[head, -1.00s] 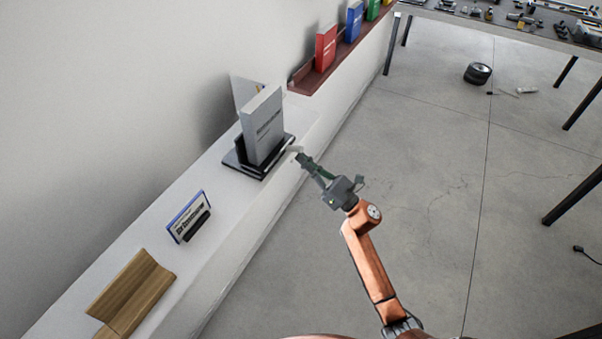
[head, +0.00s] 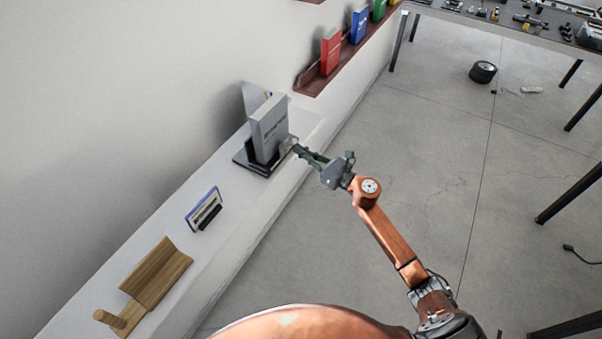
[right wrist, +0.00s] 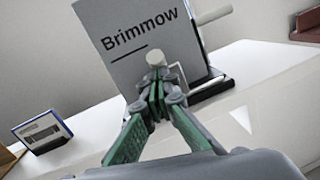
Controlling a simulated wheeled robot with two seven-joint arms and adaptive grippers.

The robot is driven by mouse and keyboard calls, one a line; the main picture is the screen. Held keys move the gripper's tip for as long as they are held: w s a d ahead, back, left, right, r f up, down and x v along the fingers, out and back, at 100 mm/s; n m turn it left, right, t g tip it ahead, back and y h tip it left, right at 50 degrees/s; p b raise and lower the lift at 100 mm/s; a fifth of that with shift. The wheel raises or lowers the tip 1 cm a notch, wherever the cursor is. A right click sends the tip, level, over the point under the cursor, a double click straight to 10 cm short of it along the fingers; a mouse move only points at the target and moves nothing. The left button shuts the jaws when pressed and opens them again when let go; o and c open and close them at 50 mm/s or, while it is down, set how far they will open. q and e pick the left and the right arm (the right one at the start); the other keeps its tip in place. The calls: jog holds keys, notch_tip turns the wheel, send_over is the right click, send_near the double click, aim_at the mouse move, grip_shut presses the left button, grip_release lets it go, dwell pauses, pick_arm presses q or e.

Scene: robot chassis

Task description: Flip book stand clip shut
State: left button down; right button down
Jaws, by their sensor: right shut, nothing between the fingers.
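A grey book (head: 270,128) stands upright on a black book stand (head: 243,160) on the white ledge. In the right wrist view the book cover (right wrist: 118,50) reads "Brimmow". A pale clip piece (head: 288,143) is at the book's right side, close to my fingertips. My right gripper (head: 297,149) is shut and empty, pointing at the book's front. In the right wrist view its fingertips (right wrist: 157,88) are together just below a grey rounded end (right wrist: 155,59); I cannot tell whether they touch. A white cylinder (right wrist: 212,14) sticks out behind the book's right edge. My left gripper is out of view.
A blue-framed sign (head: 204,208) and a wooden holder (head: 158,275) stand nearer on the ledge. A red shelf (head: 315,83) with coloured books is on the wall beyond.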

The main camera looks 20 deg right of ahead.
jog(key=shift+r, duration=0.15)
dwell(0.3)
